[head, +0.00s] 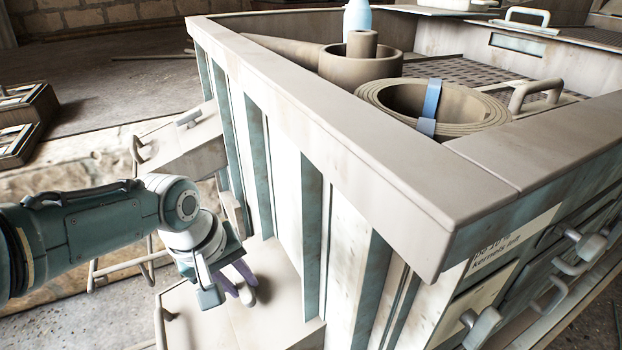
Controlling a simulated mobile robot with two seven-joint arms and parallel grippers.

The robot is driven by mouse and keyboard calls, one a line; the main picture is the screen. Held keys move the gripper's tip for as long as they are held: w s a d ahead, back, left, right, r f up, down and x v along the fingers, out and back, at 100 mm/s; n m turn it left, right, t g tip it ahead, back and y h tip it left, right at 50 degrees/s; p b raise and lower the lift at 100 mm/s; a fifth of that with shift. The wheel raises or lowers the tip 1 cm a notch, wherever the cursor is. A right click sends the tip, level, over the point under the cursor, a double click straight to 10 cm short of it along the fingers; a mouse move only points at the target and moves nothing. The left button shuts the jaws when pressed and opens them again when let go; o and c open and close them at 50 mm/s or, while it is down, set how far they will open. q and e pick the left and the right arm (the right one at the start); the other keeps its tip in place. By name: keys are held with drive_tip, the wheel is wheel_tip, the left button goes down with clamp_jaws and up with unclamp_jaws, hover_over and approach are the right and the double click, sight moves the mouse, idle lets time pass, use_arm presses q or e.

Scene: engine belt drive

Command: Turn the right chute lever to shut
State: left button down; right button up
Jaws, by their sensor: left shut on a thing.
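The right chute (285,309) is the pale box jutting from the side of the big machine at the lower middle. My left gripper (241,284) comes in from the left and is over this chute, pointing down and right. Its fingers are shut on the right chute lever (249,297), of which only a small pale end shows. The rest of the lever is hidden by the fingers and the wrist, so its exact angle cannot be told. My right gripper is not in view.
The left chute (190,150) has its own lever (189,118) and juts out behind my arm. The machine's wide rim (330,130) stands above and right of my gripper. A coiled belt (435,105) and a blue bottle (357,17) are on top. Ribbed wall posts stand close to my gripper.

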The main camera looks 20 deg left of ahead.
use_arm(q)
drive_tip(key=c, duration=0.7)
unclamp_jaws()
drive_tip(key=p+v, duration=0.7)
drive_tip(key=v, duration=0.3)
drive_tip(key=shift+p, duration=0.3)
